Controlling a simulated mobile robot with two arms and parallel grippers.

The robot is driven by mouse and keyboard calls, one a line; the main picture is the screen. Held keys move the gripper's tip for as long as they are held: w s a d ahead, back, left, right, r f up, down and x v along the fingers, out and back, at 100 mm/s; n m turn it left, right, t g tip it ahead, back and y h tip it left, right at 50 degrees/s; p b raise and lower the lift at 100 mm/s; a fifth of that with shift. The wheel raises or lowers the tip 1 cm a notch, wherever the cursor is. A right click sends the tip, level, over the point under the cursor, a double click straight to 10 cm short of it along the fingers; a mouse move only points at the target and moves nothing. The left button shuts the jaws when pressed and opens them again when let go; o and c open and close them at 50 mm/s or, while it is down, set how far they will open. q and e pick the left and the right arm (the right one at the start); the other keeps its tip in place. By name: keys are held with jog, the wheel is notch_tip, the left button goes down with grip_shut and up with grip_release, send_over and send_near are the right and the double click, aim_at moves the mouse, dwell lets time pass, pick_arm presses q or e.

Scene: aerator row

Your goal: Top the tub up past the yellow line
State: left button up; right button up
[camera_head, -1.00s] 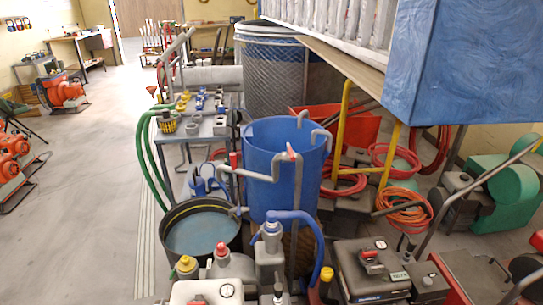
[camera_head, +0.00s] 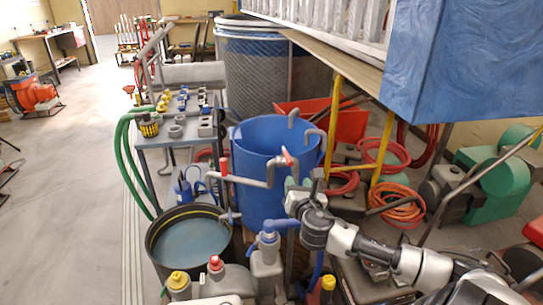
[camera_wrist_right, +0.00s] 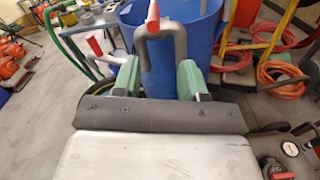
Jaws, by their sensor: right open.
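The black round tub (camera_head: 150,255) stands on the floor at lower left in the head view, holding blue-grey water (camera_head: 192,240). A yellow line (camera_head: 188,212) shows on its far inner wall, above the water. A grey pipe (camera_head: 252,182) runs from the blue barrel (camera_head: 262,142) towards the tub, with a red-handled valve (camera_head: 287,157) near the barrel and another red handle (camera_head: 223,167) nearer the tub. My right gripper (camera_head: 298,188) is open in front of the barrel. In the wrist view its green fingers (camera_wrist_right: 158,78) stand apart, with the pipe (camera_wrist_right: 168,45) and red handle (camera_wrist_right: 153,18) beyond. My left gripper is out of view.
Pump bottles with yellow (camera_head: 178,280) and red (camera_head: 216,263) caps stand at the front. A parts bench (camera_head: 185,130) is behind the tub. A blue box (camera_head: 465,65) overhangs at right, above orange hoses (camera_head: 395,208). Open floor lies left.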

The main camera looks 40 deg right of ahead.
aim_at(288, 157)
jog(key=shift+n, duration=0.3)
jog(key=x, duration=0.3)
jog(key=r+x, duration=0.1)
jog(key=x, duration=0.3)
jog(key=r+x, duration=0.1)
jog(key=x, duration=0.2)
jog(key=shift+w+a+r, duration=0.1)
jog(key=shift+w, duration=0.25)
grip_shut()
